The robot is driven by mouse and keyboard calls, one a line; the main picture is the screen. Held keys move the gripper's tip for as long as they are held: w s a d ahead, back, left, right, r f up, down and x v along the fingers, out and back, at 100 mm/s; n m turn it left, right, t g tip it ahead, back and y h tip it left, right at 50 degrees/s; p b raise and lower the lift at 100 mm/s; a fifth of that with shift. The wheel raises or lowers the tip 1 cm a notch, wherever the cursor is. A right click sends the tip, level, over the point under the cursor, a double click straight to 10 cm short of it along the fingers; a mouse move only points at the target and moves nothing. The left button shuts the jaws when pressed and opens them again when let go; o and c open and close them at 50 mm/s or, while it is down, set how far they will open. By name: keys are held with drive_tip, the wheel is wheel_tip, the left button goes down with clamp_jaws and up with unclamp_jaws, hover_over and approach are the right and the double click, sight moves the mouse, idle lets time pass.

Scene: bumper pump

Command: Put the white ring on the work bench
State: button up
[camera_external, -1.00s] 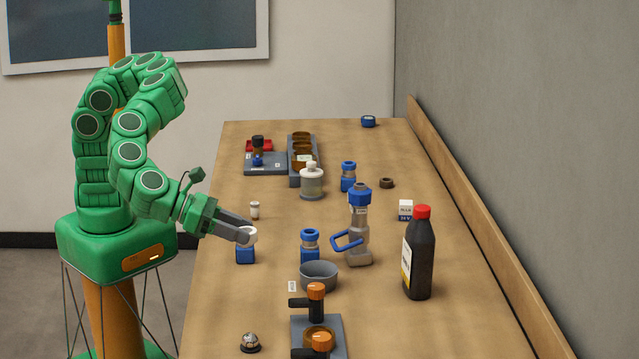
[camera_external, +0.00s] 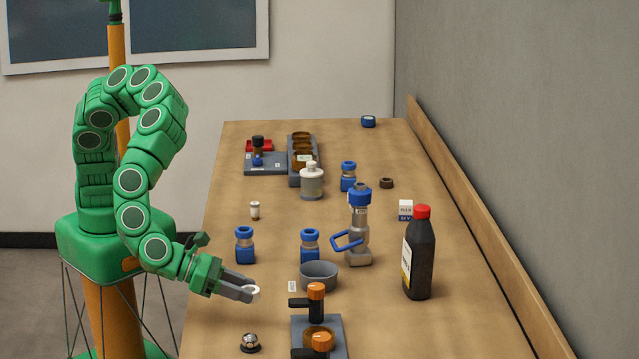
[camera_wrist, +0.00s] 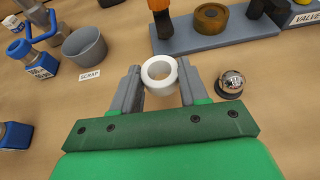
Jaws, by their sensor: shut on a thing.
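The white ring (camera_wrist: 145,75) is held between the two grey fingers of my gripper (camera_wrist: 159,88) in the wrist view. In the external view my gripper (camera_external: 248,291) is shut on the white ring (camera_external: 254,291), near the left edge of the work bench (camera_external: 225,330). It is left of the grey bowl and in front of the blue-and-grey fitting. Whether the ring touches the bench top is hard to tell.
A grey bowl (camera_external: 319,283) stands by a SCRAP label (camera_wrist: 90,75). A grey base with orange-topped valves (camera_external: 303,324) and a small metal dome (camera_external: 250,342) are in front. Blue-and-grey fittings (camera_external: 244,258) stand behind. Bare bench lies around my gripper.

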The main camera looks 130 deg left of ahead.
sight(243, 322)
drive_tip(key=shift+f, duration=3)
drive_tip(key=shift+f, duration=0.15)
drive_tip(key=o, duration=1)
drive_tip(key=shift+r, duration=0.2)
drive_tip(key=v, duration=1.2)
